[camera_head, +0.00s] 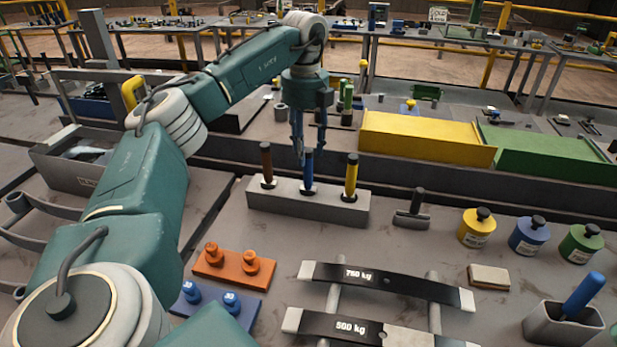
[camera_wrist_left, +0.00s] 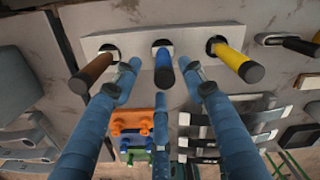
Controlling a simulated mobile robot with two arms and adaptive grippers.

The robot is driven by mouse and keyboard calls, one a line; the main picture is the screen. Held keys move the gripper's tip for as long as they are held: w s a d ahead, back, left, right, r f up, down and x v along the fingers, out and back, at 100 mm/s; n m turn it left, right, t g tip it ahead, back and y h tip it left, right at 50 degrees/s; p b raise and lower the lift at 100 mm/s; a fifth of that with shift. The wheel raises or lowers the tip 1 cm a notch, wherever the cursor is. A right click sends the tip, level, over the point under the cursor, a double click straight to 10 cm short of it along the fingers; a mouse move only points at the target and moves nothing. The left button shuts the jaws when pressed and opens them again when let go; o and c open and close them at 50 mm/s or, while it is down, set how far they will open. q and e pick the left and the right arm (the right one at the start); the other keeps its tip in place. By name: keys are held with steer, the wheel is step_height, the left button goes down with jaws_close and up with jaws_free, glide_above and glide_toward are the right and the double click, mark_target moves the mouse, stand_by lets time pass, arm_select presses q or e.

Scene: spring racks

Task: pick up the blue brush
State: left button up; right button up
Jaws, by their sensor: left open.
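The blue brush (camera_head: 308,172) stands upright in the middle hole of a grey rack (camera_head: 265,199), between a brown-handled brush (camera_head: 266,162) and a yellow-handled brush (camera_head: 350,174). Only handles and dark collars show; the lower ends are hidden in the rack. My left gripper (camera_head: 309,150) points down over the blue handle, fingers spread. In the left wrist view the blue brush (camera_wrist_left: 163,66) shows between the open fingertips of my left gripper (camera_wrist_left: 161,78), with no clear contact. My right gripper is out of view.
Orange (camera_head: 233,270) and blue (camera_head: 215,308) knobbed blocks lie in front of the rack. A grey holder (camera_head: 565,330) with a blue handle stands at lower right. Yellow (camera_head: 425,139) and green boxes (camera_head: 545,152) stand behind.

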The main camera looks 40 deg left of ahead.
mark_target(308, 179)
arm_select(q)
step_height(308, 179, down, 4)
steer(key=shift+s+f, duration=0.1)
steer(key=shift+f, duration=0.1)
steer(key=f, duration=0.1)
steer(key=f+p, duration=0.1)
steer(key=f, duration=0.1)
steer(key=f+p, duration=0.1)
steer(key=f, duration=0.1)
steer(key=shift+w+d+f, duration=0.2)
steer(key=shift+w, duration=0.1)
jaws_close()
